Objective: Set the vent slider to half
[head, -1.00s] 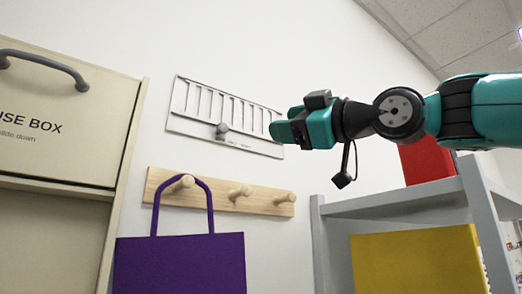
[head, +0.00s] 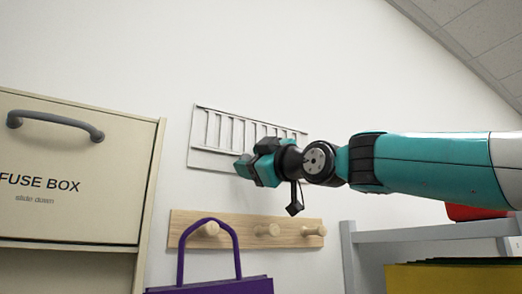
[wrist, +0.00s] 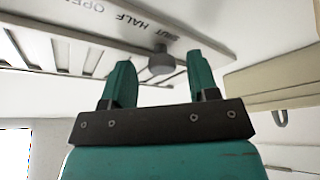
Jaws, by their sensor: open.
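The vent (head: 206,158) is a pale slotted plate on the white wall. Its slider knob (wrist: 161,60) is a small grey peg in the wrist view, beside the printed word SHUT; HALF and OPEN lie further left there, upside down. In the head view my arm hides the knob. My gripper (head: 245,170) is in front of the vent's lower part. In the wrist view my gripper (wrist: 160,72) is open, with one teal finger on each side of the knob. I cannot tell whether a finger touches it.
A wooden peg rail (head: 290,237) is below the vent, with a purple bag (head: 215,286) hanging on it. The fuse box (head: 75,160) with a grey handle stands at left. A grey shelf (head: 425,234) holding yellow and red things is at lower right.

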